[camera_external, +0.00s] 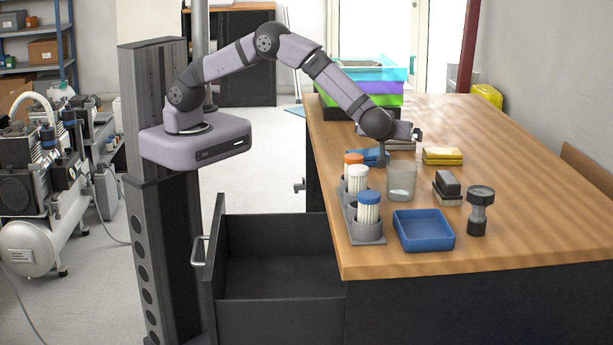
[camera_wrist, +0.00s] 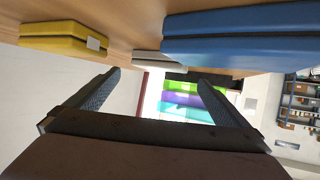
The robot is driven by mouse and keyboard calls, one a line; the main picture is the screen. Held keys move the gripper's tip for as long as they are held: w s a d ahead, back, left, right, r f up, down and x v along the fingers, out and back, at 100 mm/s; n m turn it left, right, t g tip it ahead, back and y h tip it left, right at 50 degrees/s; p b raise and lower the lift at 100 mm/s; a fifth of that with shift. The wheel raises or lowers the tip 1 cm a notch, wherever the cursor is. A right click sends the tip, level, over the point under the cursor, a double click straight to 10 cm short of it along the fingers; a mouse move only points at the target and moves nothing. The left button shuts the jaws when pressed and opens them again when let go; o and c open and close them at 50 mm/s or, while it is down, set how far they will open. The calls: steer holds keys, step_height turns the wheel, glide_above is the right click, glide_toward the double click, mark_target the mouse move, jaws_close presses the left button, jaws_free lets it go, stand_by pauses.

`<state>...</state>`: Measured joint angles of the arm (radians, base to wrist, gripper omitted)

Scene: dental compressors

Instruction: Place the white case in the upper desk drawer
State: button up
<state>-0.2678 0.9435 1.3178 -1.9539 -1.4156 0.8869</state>
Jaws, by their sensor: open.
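The white case (camera_external: 400,145) lies on the desk behind the blue case (camera_external: 362,157), partly hidden by my arm. In the wrist view the white case (camera_wrist: 160,59) shows as a pale edge between the yellow case (camera_wrist: 65,38) and the blue case (camera_wrist: 240,38). My gripper (camera_wrist: 158,75) is open with nothing between its fingers; the cases lie beyond the fingertips, along the top of that view. In the external view it is over the desk near the cases, its fingers hard to make out. The desk drawer (camera_external: 270,278) is pulled out and looks empty.
A grey holder (camera_external: 368,232) with lidded containers, a glass (camera_external: 402,182), a blue tray (camera_external: 423,230), a dark stamp-like block (camera_external: 447,187) and a dark upright tool (camera_external: 480,210) stand toward the front. Coloured crates (camera_external: 375,88) are stacked at the back. The desk's right side is clear.

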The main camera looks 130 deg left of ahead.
steer(key=shift+p+x, duration=0.85)
steer(key=shift+x, duration=2)
steer(key=shift+d+f, duration=0.1)
steer(key=shift+f, duration=0.1)
steer(key=c, duration=0.9)
steer(key=shift+c, duration=0.2)
step_height(320, 180, up, 10)
steer(key=b, duration=0.1)
